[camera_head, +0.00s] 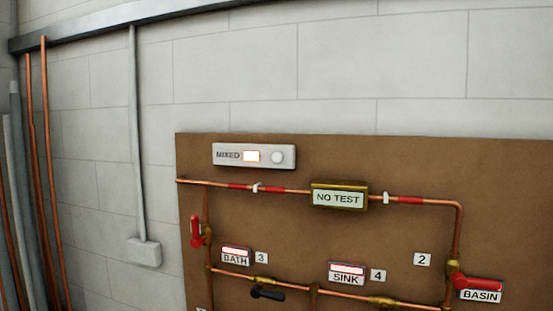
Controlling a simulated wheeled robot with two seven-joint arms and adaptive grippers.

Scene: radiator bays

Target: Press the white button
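A small grey-white panel (228,147) is fixed near the top left of the brown board. Neither of my grippers shows in the head view.
The brown board (330,233) carries copper pipes, a brass-framed NO TEST box (339,197), a red-handled valve (196,231), a black lever (267,293) and a red lever (478,284). Labels read BATH, SINK and BASIN. Vertical copper pipes (46,150) stand at the left.

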